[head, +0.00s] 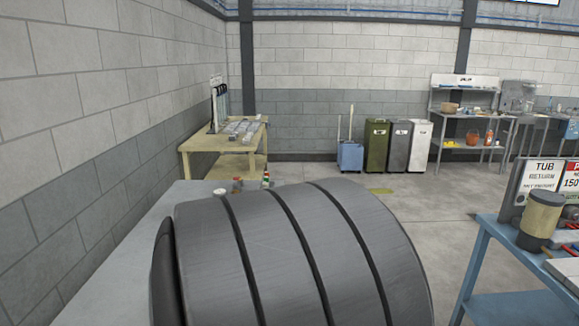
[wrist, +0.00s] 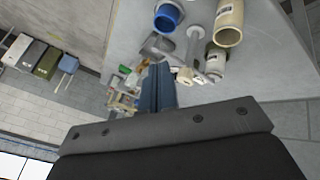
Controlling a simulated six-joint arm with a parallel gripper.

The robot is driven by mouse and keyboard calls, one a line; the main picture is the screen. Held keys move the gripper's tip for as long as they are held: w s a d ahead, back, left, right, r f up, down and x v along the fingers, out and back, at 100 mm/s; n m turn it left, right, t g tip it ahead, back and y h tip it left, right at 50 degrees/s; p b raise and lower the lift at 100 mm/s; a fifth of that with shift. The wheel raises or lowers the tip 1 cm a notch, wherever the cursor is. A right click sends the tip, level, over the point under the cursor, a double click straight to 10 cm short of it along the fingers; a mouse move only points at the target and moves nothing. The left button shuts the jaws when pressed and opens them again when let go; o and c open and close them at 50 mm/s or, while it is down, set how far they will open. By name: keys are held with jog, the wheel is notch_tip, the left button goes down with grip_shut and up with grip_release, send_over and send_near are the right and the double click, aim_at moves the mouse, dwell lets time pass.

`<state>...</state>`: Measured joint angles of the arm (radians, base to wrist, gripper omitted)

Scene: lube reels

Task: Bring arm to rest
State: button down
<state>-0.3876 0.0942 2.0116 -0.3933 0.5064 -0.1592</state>
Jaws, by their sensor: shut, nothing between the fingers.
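My gripper (wrist: 157,82) shows in the wrist view, its two dark blue fingers close together, shut and empty. It is not visible in the head view, where a large dark grey banded form close to the camera hides the middle foreground. In the wrist view, a grey worktop (wrist: 142,28) lies beyond the fingers. A blue cup (wrist: 168,17), a cream cylinder (wrist: 228,22), a pale rod-like item (wrist: 193,50) and a grey-green container (wrist: 215,60) are on it. The fingers appear apart from these, though the exact gap cannot be told.
In the head view, a grey worktop (head: 118,262) runs along the left wall with small bottles at its far end. A wooden table (head: 194,142) stands behind. A blue table (head: 483,262) with a sign is at right. Bins (head: 376,145) stand far back; open floor lies between.

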jog(key=w+a+f, duration=0.4)
jog(key=w+f, duration=0.4)
jog(key=f, duration=0.1)
jog(key=s+a+m+h, duration=0.3)
jog(key=s+a+m, duration=0.1)
jog(key=a+m, duration=0.1)
jog(key=shift+a+m+g, duration=0.3)
jog(key=shift+a, duration=0.1)
dwell(0.4)
jog(key=shift+r, duration=0.1)
